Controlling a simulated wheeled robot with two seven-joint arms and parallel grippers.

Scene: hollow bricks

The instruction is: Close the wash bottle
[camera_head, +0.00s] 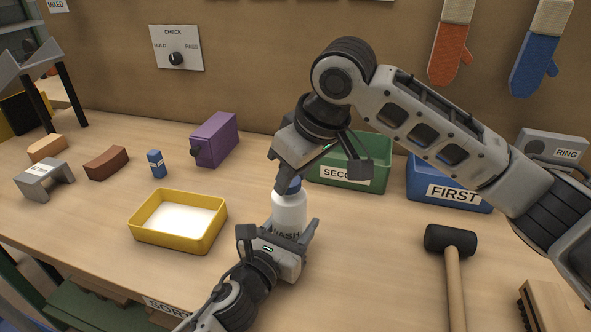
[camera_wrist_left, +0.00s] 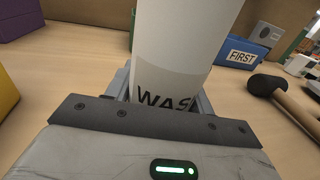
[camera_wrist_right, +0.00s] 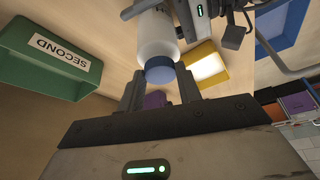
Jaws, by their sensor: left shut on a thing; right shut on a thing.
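The white wash bottle (camera_head: 289,208) stands upright near the middle of the table, its label partly covered. My left gripper (camera_head: 283,236) is shut around its lower body; the bottle also fills the left wrist view (camera_wrist_left: 182,60) between the fingers. The blue cap (camera_head: 291,186) is at the bottle's top, mostly hidden by my right gripper (camera_head: 287,180) in the head view. The right wrist view shows the cap (camera_wrist_right: 160,71) between the right fingers, at the bottle's mouth. I cannot tell how tightly it sits.
A yellow tray (camera_head: 136,227) with a white inside is left of the bottle. Behind are a purple box (camera_head: 214,139), a green SECOND bin (camera_head: 374,150) and a blue FIRST bin (camera_head: 470,198). A black-headed mallet (camera_head: 451,240) lies at right. Small blocks are at left.

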